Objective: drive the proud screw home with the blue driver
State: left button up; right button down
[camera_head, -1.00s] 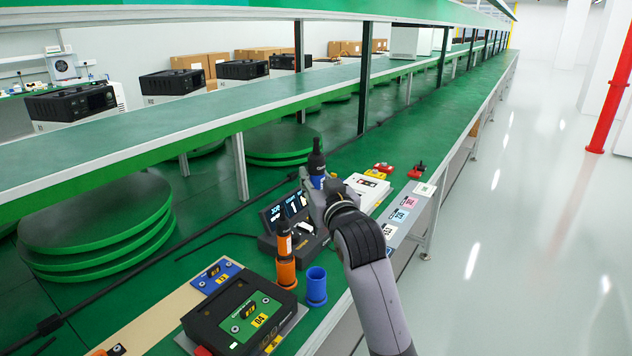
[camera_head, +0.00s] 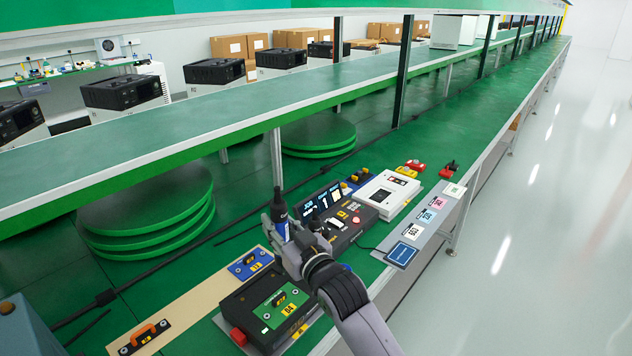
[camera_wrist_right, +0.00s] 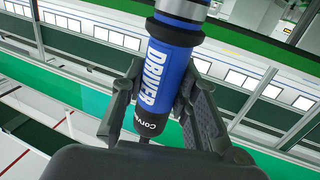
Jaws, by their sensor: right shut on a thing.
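My right gripper (camera_head: 287,243) is shut on the blue driver (camera_head: 282,226), which stands roughly upright in the jaws with its dark end up. In the right wrist view the blue body of the driver (camera_wrist_right: 172,60), lettered DRIVER, sits between both fingers (camera_wrist_right: 160,110). The driver is above and behind the black unit with the green panel (camera_head: 278,308). Small screw heads show on the panel, such as one screw (camera_head: 266,317); I cannot tell which one is proud. The driver's tip is hidden. My left gripper is out of view.
A blue plate (camera_head: 248,264) and an orange-handled piece (camera_head: 150,334) lie on the beige strip left of the unit. A console with displays (camera_head: 335,213) and a white box (camera_head: 385,192) stand beyond the gripper. Label cards line the right edge.

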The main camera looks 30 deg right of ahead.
pick_arm(q)
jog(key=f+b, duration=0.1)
jog(key=b, duration=0.1)
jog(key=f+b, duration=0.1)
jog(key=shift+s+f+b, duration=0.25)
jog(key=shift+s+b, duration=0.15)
pick_arm(e)
jog(key=s+a+f+n+y, duration=0.1)
jog(key=s+a+f+y, duration=0.1)
jog(key=a+f, duration=0.4)
jog(key=shift+s+f+n+y, duration=0.2)
jog(key=shift+f+n+y, duration=0.1)
jog(key=shift+f, duration=0.6)
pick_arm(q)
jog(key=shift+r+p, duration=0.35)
pick_arm(e)
jog(key=shift+a, duration=0.1)
pick_arm(q)
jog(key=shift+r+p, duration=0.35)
jog(key=shift+p, duration=0.05)
pick_arm(e)
jog(key=shift+f, duration=0.2)
dwell(0.5)
